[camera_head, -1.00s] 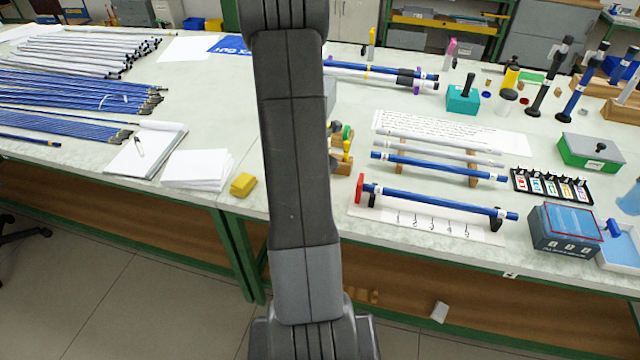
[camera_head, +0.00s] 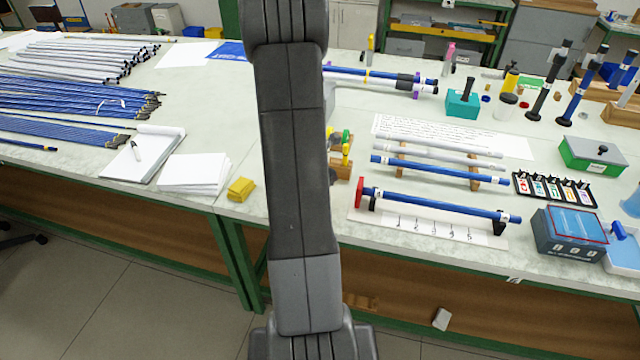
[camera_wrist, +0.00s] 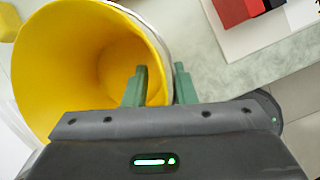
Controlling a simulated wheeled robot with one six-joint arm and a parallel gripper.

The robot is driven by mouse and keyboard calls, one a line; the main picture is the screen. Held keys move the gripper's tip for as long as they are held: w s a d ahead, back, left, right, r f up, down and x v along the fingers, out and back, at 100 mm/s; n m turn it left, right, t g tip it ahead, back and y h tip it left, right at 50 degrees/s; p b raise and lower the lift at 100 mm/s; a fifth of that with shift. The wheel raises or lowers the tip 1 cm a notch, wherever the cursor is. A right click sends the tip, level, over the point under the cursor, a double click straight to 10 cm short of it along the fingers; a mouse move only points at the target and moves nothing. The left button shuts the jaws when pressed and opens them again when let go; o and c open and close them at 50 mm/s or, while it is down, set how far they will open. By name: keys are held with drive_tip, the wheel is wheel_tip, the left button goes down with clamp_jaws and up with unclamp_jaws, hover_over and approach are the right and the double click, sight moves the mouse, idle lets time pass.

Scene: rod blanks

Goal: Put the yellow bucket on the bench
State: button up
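The yellow bucket (camera_wrist: 65,65) fills the left of the wrist view, its open mouth facing the camera. Its inside is yellow and its outer side looks whitish. My gripper (camera_wrist: 160,85) is shut on the bucket's wall at the rim, one green finger inside and one outside. The bench top (camera_wrist: 215,72) shows beside the bucket, near its front edge. Whether the bucket's base touches the bench is hidden. In the head view my arm covers the bucket and gripper; the bench (camera_head: 300,215) stretches to both sides.
A yellow block (camera_head: 241,189) and white papers (camera_head: 195,173) lie left of my arm. A rod stand with a red end (camera_head: 360,192) is to the right; its red end shows in the wrist view (camera_wrist: 232,10). Blue rods (camera_head: 70,100) cover the far left.

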drive_tip(key=shift+r, duration=0.2)
drive_tip(key=p+v, duration=0.6)
drive_tip(key=v, duration=0.5)
drive_tip(key=shift+s+r, duration=0.2)
drive_tip(key=shift+r, duration=0.15)
drive_tip(key=shift+a, duration=0.1)
idle(0.7)
